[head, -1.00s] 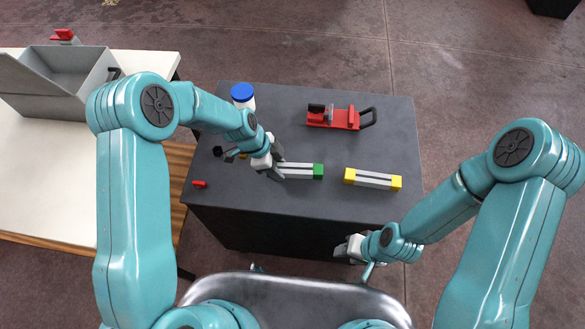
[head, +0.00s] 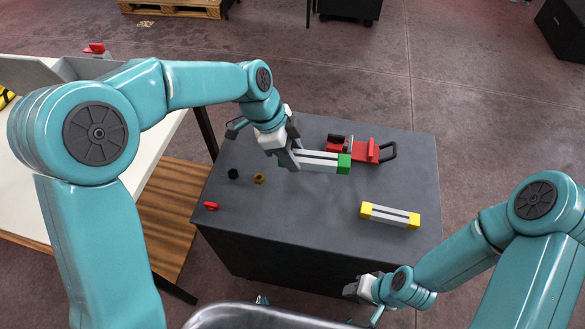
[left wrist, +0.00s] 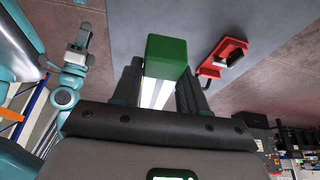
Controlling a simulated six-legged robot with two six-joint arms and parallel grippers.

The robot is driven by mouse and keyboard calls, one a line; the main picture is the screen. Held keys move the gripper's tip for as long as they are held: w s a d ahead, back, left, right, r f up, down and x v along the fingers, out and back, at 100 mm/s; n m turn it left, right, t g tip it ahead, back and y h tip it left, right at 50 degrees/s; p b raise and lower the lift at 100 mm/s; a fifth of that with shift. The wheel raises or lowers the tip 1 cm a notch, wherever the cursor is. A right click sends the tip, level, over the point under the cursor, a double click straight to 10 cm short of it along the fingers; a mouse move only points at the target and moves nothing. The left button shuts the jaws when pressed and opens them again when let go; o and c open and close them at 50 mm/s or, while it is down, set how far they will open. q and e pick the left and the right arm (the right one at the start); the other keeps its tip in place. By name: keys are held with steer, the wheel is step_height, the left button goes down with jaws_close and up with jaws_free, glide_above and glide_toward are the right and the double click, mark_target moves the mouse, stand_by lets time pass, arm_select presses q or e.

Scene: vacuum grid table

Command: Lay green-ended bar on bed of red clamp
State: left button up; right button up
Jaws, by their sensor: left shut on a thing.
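The green-ended bar (head: 322,161) is grey with a dark slot and a green block at its right end. My left gripper (head: 296,158) is shut on its left part and holds it above the dark table. In the left wrist view the bar's green end (left wrist: 167,57) shows between the two fingers (left wrist: 158,90). The red clamp (head: 362,150) stands on the table behind and to the right of the bar, its black handle loop to the right. The clamp also shows in the left wrist view (left wrist: 222,60). My right gripper (head: 362,289) is in front of the table, away from the objects; its fingers are unclear.
A yellow-ended bar (head: 390,215) lies on the dark table (head: 300,225) at the right. A black nut (head: 233,173), a brass nut (head: 258,178) and a small red piece (head: 211,206) lie at the left. The table's front middle is clear.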

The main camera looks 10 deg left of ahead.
arm_select(q)
steer(key=shift+r, duration=0.8)
steer(key=shift+r+p, duration=1.45)
steer(key=shift+r, duration=0.6)
steer(key=shift+f, duration=0.1)
